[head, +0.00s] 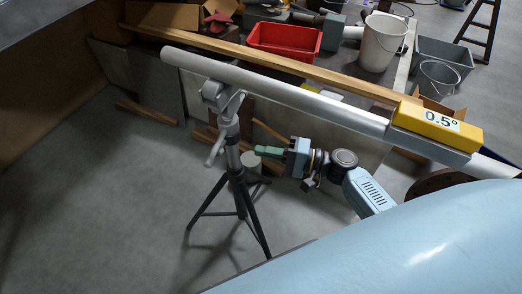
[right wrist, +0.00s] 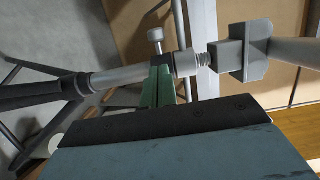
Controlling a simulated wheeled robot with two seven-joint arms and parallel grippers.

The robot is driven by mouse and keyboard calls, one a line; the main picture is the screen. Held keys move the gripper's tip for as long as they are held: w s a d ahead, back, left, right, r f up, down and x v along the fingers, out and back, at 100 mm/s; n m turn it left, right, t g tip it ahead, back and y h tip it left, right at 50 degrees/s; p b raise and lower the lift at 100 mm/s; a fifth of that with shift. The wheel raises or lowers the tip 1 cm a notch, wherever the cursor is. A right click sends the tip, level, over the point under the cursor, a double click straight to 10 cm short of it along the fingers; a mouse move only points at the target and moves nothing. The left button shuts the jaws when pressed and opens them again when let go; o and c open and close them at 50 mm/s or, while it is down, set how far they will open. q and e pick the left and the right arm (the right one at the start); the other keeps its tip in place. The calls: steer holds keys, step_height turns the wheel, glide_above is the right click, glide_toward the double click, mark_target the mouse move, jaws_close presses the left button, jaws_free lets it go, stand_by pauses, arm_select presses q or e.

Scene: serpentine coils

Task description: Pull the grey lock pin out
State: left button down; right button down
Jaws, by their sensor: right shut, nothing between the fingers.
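The grey lock pin (head: 216,150) sticks out from the left side of the tripod post, slanting down in the head view. In the right wrist view the pin's round-headed knob (right wrist: 155,36) stands beside the light grey collar of the post (right wrist: 183,63). My right gripper (head: 260,151) has green fingers pointing left toward the post, on the side away from the pin. In the right wrist view its fingertips (right wrist: 158,82) are close together, with nothing visibly held. They are near the post; whether they touch it I cannot tell. My left gripper is not in view.
The tripod (head: 238,195) bears a long grey tube (head: 285,92) with a yellow level (head: 437,123) reading 0.5°. A light blue curved surface (head: 400,245) fills the lower right. A bench with a red bin (head: 284,40) and white bucket (head: 382,43) stands behind. Floor at left is clear.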

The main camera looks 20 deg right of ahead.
mark_target(221, 154)
steer(key=x, duration=0.7)
steer(key=shift+w+a, duration=0.25)
steer(key=shift+a, duration=0.1)
steer(key=shift+s+a, duration=1)
steer(key=shift+a, duration=0.25)
